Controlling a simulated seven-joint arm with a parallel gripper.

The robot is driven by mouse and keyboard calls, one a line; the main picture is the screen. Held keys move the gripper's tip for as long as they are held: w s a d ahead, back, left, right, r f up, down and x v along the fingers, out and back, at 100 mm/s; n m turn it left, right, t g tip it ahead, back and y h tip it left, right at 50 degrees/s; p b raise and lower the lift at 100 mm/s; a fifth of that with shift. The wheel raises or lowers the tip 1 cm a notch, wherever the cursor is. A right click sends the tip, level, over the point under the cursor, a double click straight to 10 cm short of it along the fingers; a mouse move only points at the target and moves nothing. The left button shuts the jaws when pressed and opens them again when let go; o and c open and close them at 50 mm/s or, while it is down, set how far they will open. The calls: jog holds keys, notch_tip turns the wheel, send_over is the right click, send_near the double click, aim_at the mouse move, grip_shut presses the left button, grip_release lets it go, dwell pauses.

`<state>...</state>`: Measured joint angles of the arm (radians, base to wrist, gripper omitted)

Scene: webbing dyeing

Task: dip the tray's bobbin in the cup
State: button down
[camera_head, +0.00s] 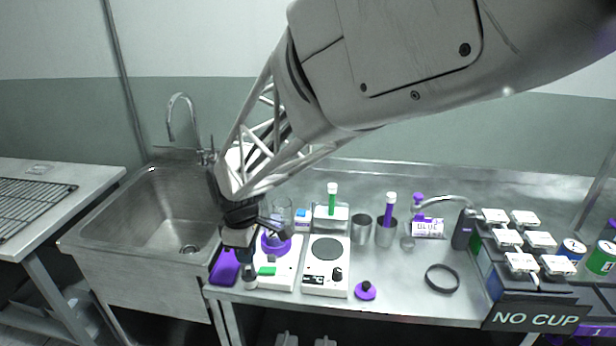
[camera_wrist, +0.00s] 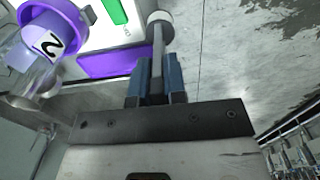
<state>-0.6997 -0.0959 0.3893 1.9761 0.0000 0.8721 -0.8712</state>
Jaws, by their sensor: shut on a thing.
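My gripper (camera_wrist: 156,85) is shut on a slim grey stem with a round white end, seemingly the bobbin (camera_wrist: 158,30). In the head view my gripper (camera_head: 243,250) hangs over the left end of the counter, with the bobbin's pale end (camera_head: 249,278) below it. The purple tray (camera_head: 224,268) lies just left of it, and also shows in the wrist view (camera_wrist: 108,64). A clear glass cup (camera_head: 281,212) with a purple collar stands right of my gripper on a white plate unit; the wrist view shows its collar, labelled 2 (camera_wrist: 45,40). My arm partly hides this area.
A sink (camera_head: 150,215) lies left. A rack signed NO CUP (camera_head: 536,318) stands far right. The front right-middle counter is mostly clear.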

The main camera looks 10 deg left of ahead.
jog(key=shift+w+r, duration=0.1)
jog(key=w+d+r, duration=0.2)
jog(key=w+r, duration=1)
jog(key=w, duration=0.3)
jog(key=shift+w+d+r, duration=0.25)
jog(key=shift+w+r, duration=0.1)
jog(key=shift+f, duration=0.3)
notch_tip(320, 180, down, 12)
dwell(1.6)
jog(key=shift+f, duration=0.15)
dwell(3.0)
